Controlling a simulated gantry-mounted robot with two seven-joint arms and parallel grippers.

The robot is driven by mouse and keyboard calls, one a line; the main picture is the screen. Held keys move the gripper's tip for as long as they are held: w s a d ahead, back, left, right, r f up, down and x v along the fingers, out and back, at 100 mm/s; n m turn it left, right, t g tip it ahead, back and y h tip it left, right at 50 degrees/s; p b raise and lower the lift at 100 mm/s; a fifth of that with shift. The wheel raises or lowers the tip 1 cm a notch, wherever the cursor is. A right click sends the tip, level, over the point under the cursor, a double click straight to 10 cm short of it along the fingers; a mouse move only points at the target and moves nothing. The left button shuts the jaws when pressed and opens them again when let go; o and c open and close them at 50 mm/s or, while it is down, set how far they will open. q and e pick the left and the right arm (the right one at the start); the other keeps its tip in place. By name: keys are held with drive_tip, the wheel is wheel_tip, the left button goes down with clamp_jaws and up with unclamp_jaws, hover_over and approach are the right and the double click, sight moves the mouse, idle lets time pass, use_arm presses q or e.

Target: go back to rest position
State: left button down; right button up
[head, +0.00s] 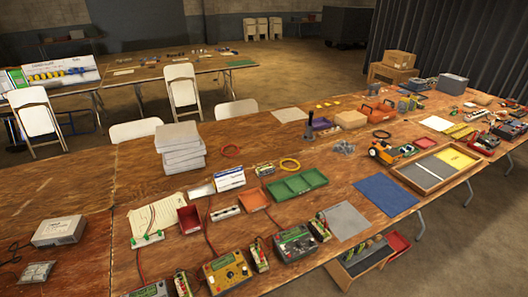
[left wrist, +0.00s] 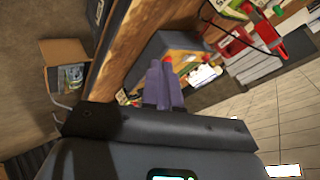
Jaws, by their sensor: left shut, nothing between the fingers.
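My left gripper (left wrist: 163,72) shows in the left wrist view, its two grey-purple fingers together and nothing between them. It hangs over or beside the edge of a wooden table (left wrist: 122,55), clear of what I can make out below. Neither of my arms shows in the head view, and my right gripper is in no view.
A long wooden bench (head: 330,175) is crowded with multimeters, a green tray (head: 297,184), a blue mat (head: 386,195) and a stack of grey cases (head: 180,148). In the left wrist view, an open cardboard box (left wrist: 62,65) stands on the floor.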

use_arm(q)
drive_tip(key=s+f+n+g+h, duration=0.1)
drive_tip(key=s+f+n+g, duration=0.15)
drive_tip(key=s, duration=1.45)
drive_tip(key=s+a+r+n+g+h, duration=0.1)
drive_tip(key=s+a+r+n+g, duration=0.1)
drive_tip(key=s+r, duration=0.65)
drive_tip(key=s+r+n+g+p, duration=0.1)
drive_tip(key=r+p, duration=0.9)
drive_tip(key=r, duration=0.5)
drive_tip(key=s+a+r+n+p, duration=0.1)
drive_tip(key=s+r+p, duration=0.1)
drive_tip(key=r+p, duration=0.8)
wheel_tip(320, 180, up, 6)
drive_tip(key=shift+s+a+r+g, duration=0.15)
drive_tip(key=shift+a+r+g, duration=0.1)
drive_tip(key=shift+g, duration=0.1)
